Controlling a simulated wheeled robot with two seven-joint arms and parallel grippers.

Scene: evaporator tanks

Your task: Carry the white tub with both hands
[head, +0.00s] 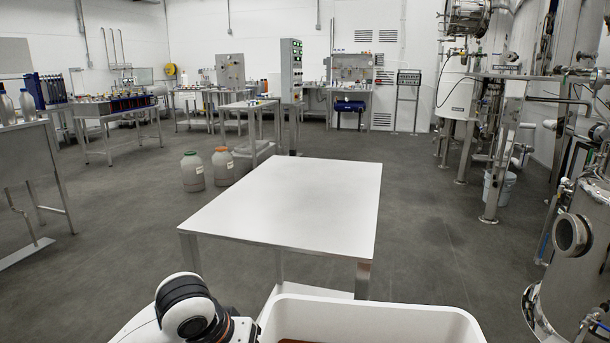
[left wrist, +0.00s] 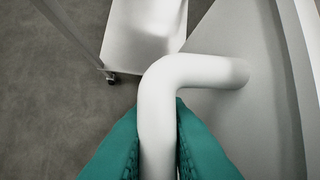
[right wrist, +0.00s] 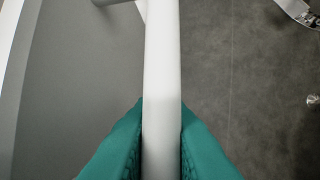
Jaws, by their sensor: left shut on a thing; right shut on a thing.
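The white tub (head: 370,318) is at the bottom of the head view, cut off by the lower edge. Something orange-brown shows inside it. In the left wrist view, my left gripper (left wrist: 158,140) has its teal fingers shut on a bent white handle (left wrist: 160,90) at the tub's wall (left wrist: 250,120). In the right wrist view, my right gripper (right wrist: 161,145) is shut on a straight white handle bar (right wrist: 163,60) beside the tub's wall (right wrist: 75,100). My grippers are out of the head view; only part of my left arm shows there, left of the tub.
A bare white-topped table (head: 300,205) stands just ahead of the tub. Two lidded drums (head: 193,172) stand beyond its left side. Steel tanks (head: 575,245) line the right side, with a white bucket (head: 499,187) near them. The floor (head: 430,225) right of the table is open.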

